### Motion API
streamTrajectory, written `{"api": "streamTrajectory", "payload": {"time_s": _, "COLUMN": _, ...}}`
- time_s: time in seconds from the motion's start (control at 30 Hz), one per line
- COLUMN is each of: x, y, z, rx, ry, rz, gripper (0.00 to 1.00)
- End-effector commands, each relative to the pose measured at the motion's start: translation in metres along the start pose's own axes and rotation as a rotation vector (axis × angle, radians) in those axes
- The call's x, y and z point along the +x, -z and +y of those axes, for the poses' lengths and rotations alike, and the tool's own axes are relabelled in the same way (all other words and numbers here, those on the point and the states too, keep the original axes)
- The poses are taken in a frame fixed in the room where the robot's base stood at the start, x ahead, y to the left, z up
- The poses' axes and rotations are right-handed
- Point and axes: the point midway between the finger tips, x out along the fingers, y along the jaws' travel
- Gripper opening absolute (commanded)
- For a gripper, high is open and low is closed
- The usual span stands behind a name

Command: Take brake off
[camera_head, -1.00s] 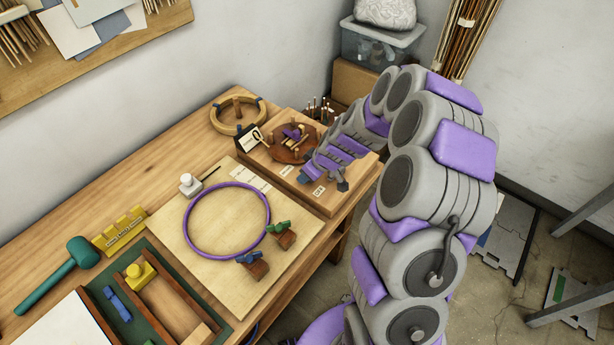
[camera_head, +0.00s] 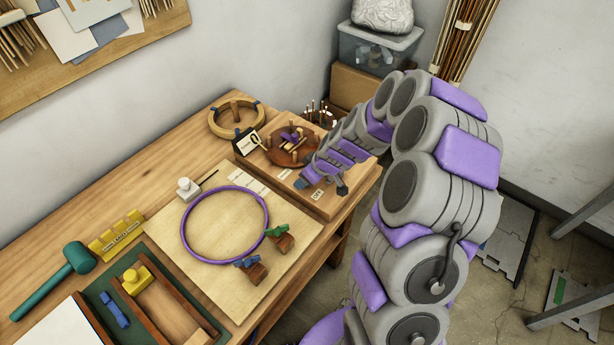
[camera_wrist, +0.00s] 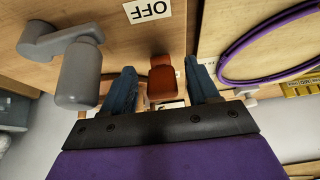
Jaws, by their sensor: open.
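The wooden winding stand (camera_head: 335,205) with a round reddish-brown turntable (camera_head: 285,152) is at the back right of the bench. An OFF label (camera_wrist: 148,11) lies on its top, upside down in the wrist view; it also shows in the head view (camera_head: 318,195). An orange-brown block-like handle (camera_wrist: 162,82), seemingly the brake lever, stands between my gripper's blue fingers. My gripper (camera_wrist: 160,68) is open, with a gap visible on both sides of the handle. In the head view my gripper (camera_head: 308,180) is low over the stand and hides the handle.
A grey crank (camera_wrist: 82,75) stands close beside one finger. A board with a purple ring (camera_head: 183,232) and small clamps (camera_head: 252,270) lies nearer. A wooden ring form (camera_head: 214,128) and a small card (camera_head: 246,143) stand behind. A green mallet (camera_head: 75,258) is far left.

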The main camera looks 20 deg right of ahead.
Motion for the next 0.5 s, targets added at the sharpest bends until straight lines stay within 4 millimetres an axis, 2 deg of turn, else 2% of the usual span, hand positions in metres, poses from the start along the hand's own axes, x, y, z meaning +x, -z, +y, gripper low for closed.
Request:
{"api": "streamTrajectory", "payload": {"time_s": 0.13, "x": -0.006, "y": 0.000, "z": 0.000, "rx": 0.000, "ry": 0.000, "rz": 0.001, "gripper": 0.60}}
{"api": "streamTrajectory", "payload": {"time_s": 0.23, "x": -0.019, "y": 0.001, "z": 0.001, "rx": 0.000, "ry": -0.001, "rz": 0.001, "gripper": 0.60}}
{"api": "streamTrajectory", "payload": {"time_s": 0.5, "x": -0.072, "y": 0.001, "z": 0.002, "rx": 0.000, "ry": -0.004, "rz": 0.003, "gripper": 0.60}}
